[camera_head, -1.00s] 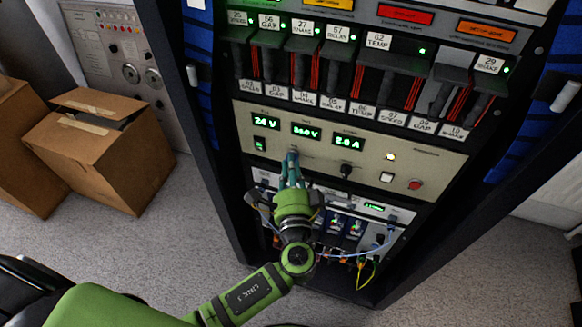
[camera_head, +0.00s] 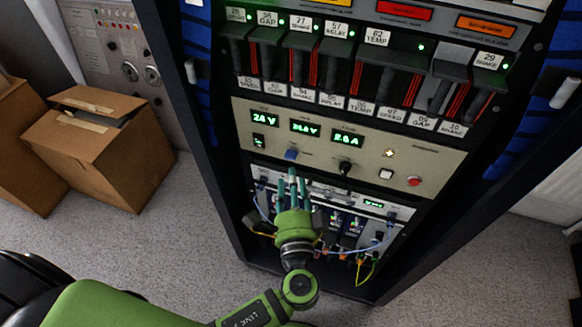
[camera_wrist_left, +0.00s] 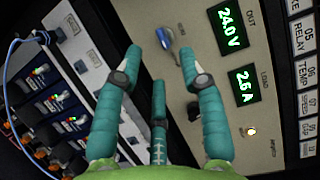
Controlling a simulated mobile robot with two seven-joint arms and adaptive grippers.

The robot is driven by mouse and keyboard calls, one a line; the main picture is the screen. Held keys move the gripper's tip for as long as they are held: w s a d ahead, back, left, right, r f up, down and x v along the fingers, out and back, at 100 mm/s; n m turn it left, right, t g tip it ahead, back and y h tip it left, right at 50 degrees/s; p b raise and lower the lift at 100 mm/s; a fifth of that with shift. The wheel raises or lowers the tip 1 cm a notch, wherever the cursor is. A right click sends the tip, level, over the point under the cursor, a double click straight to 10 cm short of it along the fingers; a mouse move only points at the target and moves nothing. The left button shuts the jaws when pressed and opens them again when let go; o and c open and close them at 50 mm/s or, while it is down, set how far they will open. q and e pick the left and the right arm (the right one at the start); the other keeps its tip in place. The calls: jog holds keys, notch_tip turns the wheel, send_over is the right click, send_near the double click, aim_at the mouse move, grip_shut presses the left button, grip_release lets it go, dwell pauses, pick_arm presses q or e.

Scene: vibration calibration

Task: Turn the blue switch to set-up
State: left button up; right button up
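The blue switch (camera_head: 291,154) is a small knob on the beige power panel (camera_head: 400,165), below the green displays. It also shows in the left wrist view (camera_wrist_left: 165,38), just beyond the fingertips. The labels around it are too small to read. My left gripper (camera_head: 291,178) is just below the switch in the head view, apart from it. Its teal fingers (camera_wrist_left: 160,58) are spread with nothing between them. My right gripper is in neither view.
A black knob (camera_head: 345,167), a white button (camera_head: 386,174) and a red button (camera_head: 414,181) sit right of the switch. Cables (camera_head: 370,262) hang from the lower modules. Cardboard boxes (camera_head: 95,150) stand on the floor at left.

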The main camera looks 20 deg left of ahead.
pick_arm(q)
jog(key=v, duration=0.6)
jog(key=shift+s, duration=0.25)
jog(key=shift+d, duration=0.1)
jog(key=s+a+f+g+h+p, duration=0.1)
jog(key=s+a+f+g, duration=0.15)
jog(key=f, duration=0.75)
jog(key=s+a+f+g+h, duration=0.1)
jog(key=s+f+g+h, duration=0.2)
jog(key=f, duration=0.8)
jog(key=s+a+f+g+p, duration=0.15)
jog(key=f+g, duration=0.25)
jog(key=f, duration=0.6)
jog(key=s+a+f+n+g, duration=0.2)
jog(key=s+f+n, duration=0.2)
jog(key=s, duration=0.3)
jog(key=s+a+f+n+g+h, duration=0.1)
jog(key=s+a+f+n+g, duration=0.1)
jog(key=s, duration=0.6)
jog(key=s+a+f+n+g+h, duration=0.1)
jog(key=s+a+f+n+g, duration=0.1)
jog(key=s+a+f+n, duration=0.2)
jog(key=s+f+n, duration=0.1)
jog(key=s+f, duration=0.1)
jog(key=s, duration=0.1)
jog(key=shift+s+f+n+p, duration=0.3)
jog(key=shift+f+p, duration=0.05)
jog(key=shift+p, duration=0.05)
